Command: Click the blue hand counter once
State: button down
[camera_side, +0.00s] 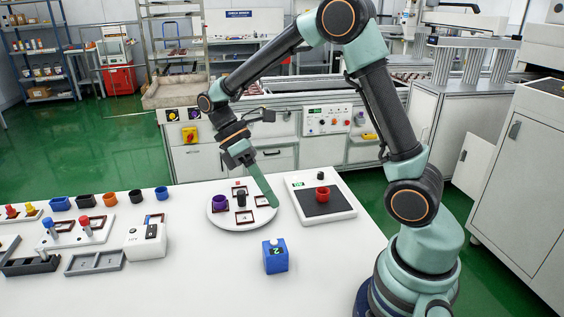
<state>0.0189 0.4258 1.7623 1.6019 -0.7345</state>
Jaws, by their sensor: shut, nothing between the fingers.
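The blue hand counter (276,260) stands on the white table near the front centre. It is a small blue block with a pale button on top and a small green display on its front. My gripper (274,203) is shut and empty, pointing down. Its tip is above and behind the counter in the picture, by the right edge of the round white plate, and looks apart from the counter. I cannot tell its exact height above the table.
The round white plate (223,222) holds a purple pot, a dark pot and small framed squares. A white scale (340,207) with a red pot stands right of it. A white box (146,240), grey trays and several coloured pots fill the left. The table around the counter is clear.

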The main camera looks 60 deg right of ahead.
aim_at(271, 241)
jog(key=shift+f, duration=4.2)
jog(key=shift+f, duration=0.1)
jog(key=shift+a+f, duration=0.1)
jog(key=shift+f, duration=0.25)
jog(key=shift+f, duration=0.35)
jog(key=shift+r, duration=0.8)
jog(key=shift+r, duration=2.5)
